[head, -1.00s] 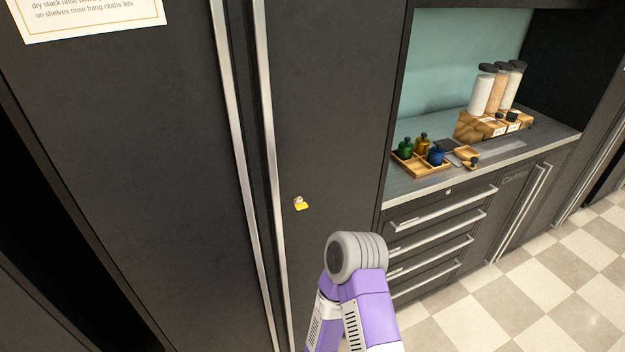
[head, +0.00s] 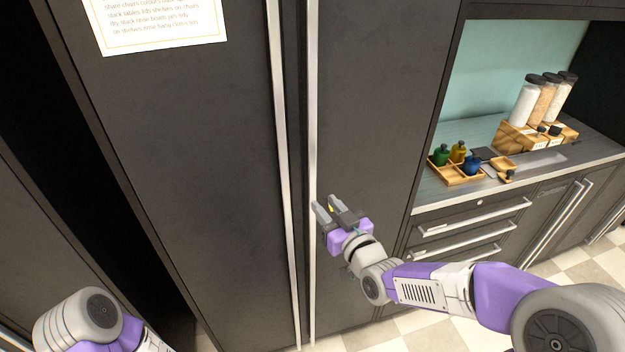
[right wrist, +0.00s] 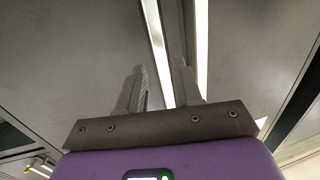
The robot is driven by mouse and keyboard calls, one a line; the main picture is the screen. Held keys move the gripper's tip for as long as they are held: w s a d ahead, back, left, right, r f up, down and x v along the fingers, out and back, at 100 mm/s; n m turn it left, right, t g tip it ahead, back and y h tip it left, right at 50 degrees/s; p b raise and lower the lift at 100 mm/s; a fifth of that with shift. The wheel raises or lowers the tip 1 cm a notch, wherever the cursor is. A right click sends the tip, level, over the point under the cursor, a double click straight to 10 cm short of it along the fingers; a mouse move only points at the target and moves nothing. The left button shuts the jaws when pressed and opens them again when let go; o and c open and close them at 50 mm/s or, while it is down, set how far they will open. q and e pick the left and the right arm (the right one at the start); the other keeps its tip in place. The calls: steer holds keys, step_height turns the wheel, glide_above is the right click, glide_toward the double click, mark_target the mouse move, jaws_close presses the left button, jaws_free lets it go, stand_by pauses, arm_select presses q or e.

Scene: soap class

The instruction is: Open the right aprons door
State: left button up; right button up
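The tall dark right door (head: 380,110) is shut beside the tall left door (head: 200,150). Its long silver handle (head: 312,120) runs along its left edge, parallel to the left door's handle (head: 277,120). My right gripper (head: 328,208) is just right of the right handle in the head view, fingers apart and empty. In the right wrist view, the open fingers (right wrist: 162,85) point at the doors, with one bright handle strip between them and another beside the right finger. I cannot tell whether they touch. A small yellow tag is mostly hidden behind the fingers. My left gripper is out of view.
A counter alcove at the right holds a wooden tray (head: 456,176) of small bottles and several tall jars (head: 524,104). Drawers with bar handles (head: 470,218) lie below. A paper notice (head: 165,22) hangs on the left door. A dark opening is at far left.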

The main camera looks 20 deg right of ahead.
mark_target(314, 187)
steer(key=x, duration=0.5)
steer(key=r+x, duration=0.1)
steer(key=x, duration=0.1)
steer(key=shift+w, duration=0.25)
jaws_close()
